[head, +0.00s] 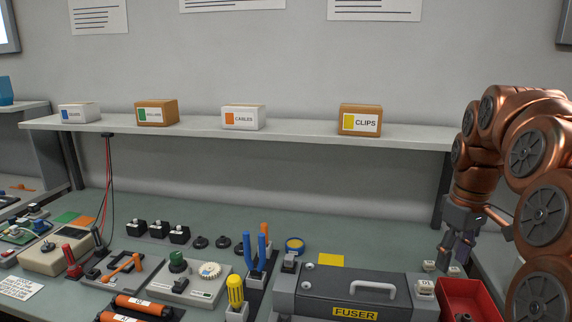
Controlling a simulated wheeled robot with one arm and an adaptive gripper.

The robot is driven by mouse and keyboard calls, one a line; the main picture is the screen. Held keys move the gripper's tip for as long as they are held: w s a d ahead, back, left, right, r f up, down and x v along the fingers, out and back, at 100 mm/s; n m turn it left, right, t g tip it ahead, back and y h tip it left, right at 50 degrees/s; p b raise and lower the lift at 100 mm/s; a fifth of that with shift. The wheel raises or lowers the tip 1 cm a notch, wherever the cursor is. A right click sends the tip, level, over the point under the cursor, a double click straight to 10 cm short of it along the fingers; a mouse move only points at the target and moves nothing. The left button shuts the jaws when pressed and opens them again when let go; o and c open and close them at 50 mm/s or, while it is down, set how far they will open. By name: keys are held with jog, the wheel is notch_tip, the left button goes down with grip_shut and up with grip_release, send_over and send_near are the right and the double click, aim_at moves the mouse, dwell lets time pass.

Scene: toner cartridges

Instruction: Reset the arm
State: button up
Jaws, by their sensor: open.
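My copper-coloured arm stands at the right of the head view, bent over in an arch. My gripper (457,252) hangs from it, pointing down, above the right end of the grey fuser unit (345,292) and the back of a red bin (470,296). Its fingers are small in the picture, and they are open with nothing seen between them. Small white pieces sit on the bench just beside and behind the fingertips. Whether the fingers touch anything cannot be told.
A shelf (270,130) with labelled boxes, such as the clips box (360,119), runs along the back wall.

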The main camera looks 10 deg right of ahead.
jog(key=s+a+f+p, duration=0.1)
jog(key=s+a, duration=0.4)
jog(key=a, duration=0.3)
jog(key=s+a+f+p, duration=0.1)
jog(key=s+a+p, duration=0.1)
jog(key=s+a, duration=0.35)
jog(key=s+a+f+m+p, duration=0.1)
jog(key=s+a+f, duration=0.2)
jog(key=s, duration=0.3)
jog(key=s+a+f+m+g+p, duration=0.1)
jog(key=s+a+f, duration=0.2)
jog(key=s+a, duration=0.2)
jog(key=shift+s+a+f+m+g, duration=0.15)
jog(key=shift+s+a+m+g, duration=0.15)
jog(key=shift+s, duration=0.65)
